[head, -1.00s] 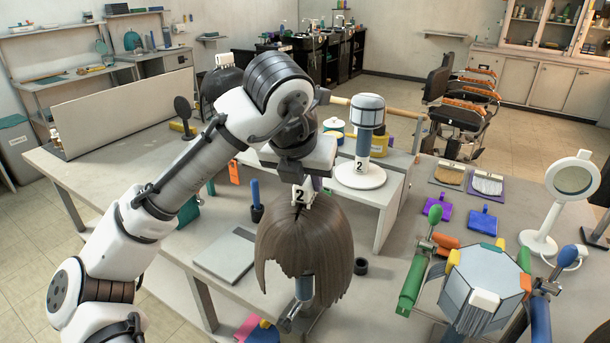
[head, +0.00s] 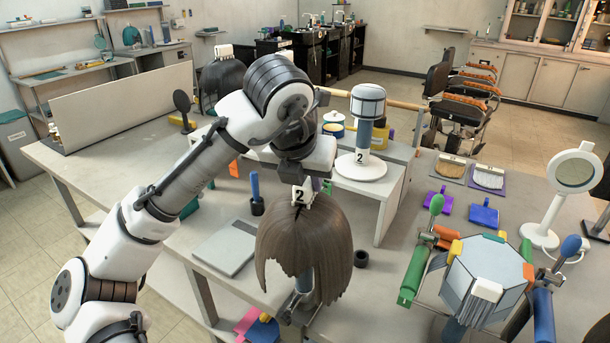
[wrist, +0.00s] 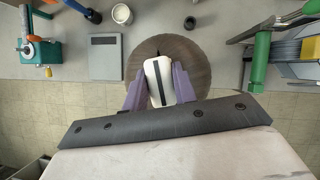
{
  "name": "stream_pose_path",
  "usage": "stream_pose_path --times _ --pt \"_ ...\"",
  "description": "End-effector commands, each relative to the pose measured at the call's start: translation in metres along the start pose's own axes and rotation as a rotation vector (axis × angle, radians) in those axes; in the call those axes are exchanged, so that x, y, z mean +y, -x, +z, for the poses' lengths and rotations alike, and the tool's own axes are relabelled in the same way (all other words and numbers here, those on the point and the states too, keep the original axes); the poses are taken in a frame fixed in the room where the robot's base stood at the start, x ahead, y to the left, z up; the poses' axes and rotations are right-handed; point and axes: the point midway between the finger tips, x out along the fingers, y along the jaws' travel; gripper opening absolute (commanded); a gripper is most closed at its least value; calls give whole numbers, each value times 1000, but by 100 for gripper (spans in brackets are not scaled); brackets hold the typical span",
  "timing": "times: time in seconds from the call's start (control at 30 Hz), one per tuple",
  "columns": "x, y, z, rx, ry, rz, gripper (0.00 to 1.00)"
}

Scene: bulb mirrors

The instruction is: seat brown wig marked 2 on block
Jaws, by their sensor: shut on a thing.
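The brown wig marked 2 (head: 300,250) hangs upright at the table's front edge in the head view, its white tag on top. My gripper (head: 303,181) is shut on that tag; its tips are partly hidden. In the wrist view, the purple fingers of my gripper (wrist: 160,88) grip the pale tag (wrist: 158,72) above the round brown crown (wrist: 196,62). The block marked 2 (head: 367,101), with a grey-blue banded head and blue post, stands bare on a white round base, behind and right of the wig. A clamped post (head: 305,284) shows below the wig; contact is unclear.
The white base rests on a raised white shelf (head: 398,180). A round mirror (head: 575,172) and a clamp-laden polygonal holder (head: 487,278) stand right.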

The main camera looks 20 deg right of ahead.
Motion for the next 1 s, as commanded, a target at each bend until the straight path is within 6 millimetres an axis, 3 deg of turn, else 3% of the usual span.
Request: stream_pose_path --times 0.93,0.97,1.0 --pt "0 -32 -18 -1 0 0 7" --pt "0 -32 -17 -1 0 0 30" --pt "0 -31 -17 -1 0 0 35"
